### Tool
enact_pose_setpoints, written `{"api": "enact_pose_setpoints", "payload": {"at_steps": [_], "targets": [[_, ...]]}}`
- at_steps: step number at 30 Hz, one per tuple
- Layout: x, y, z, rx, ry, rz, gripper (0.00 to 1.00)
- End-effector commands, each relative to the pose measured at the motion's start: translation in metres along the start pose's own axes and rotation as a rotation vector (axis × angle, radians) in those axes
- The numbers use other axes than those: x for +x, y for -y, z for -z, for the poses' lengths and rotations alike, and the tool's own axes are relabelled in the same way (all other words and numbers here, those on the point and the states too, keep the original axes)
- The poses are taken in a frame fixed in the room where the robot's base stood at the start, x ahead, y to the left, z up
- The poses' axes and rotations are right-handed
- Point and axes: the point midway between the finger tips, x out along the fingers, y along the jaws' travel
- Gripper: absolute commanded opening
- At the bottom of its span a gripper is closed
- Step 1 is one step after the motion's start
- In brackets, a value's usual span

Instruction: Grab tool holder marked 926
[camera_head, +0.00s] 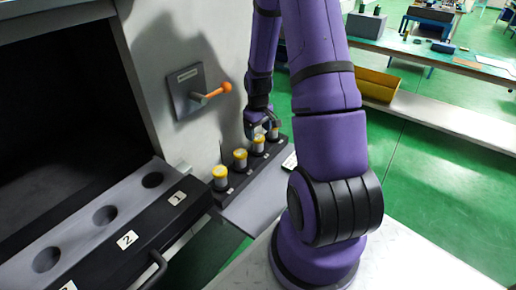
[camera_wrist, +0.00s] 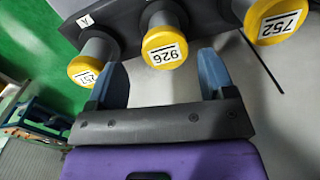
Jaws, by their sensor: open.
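The tool holder marked 926 (camera_wrist: 165,47) has a yellow cap with a white label and a grey body. It stands in a dark rack (camera_wrist: 117,22), between holder 752 (camera_wrist: 276,20) and another holder whose number is partly hidden (camera_wrist: 87,68). My gripper (camera_wrist: 163,72) is open, with its two blue fingers apart on either side of holder 926 in the wrist view. I cannot tell whether they touch it. In the head view my gripper (camera_head: 264,124) is at the far end of the rack; the cap numbers are unreadable there.
Nearer yellow-capped holders (camera_head: 220,174) stand in the rack beside the machine wall. An orange-tipped lever (camera_head: 214,92) sticks out above them. A numbered shelf with round holes (camera_head: 103,215) is at left. A workbench with a yellow bin (camera_head: 378,85) stands behind.

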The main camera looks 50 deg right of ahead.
Motion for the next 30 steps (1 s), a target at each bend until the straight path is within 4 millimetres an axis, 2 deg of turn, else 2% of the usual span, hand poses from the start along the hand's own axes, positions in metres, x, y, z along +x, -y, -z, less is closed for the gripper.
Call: {"api": "enact_pose_setpoints", "payload": {"at_steps": [12, 23, 30], "targets": [[0.046, 0.006, -0.003, -0.001, 0.002, 0.001, 0.76], [0.052, 0.006, -0.003, 0.000, 0.000, 0.000, 0.76], [0.052, 0.006, -0.003, 0.000, 0.000, 0.000, 0.21]]}}
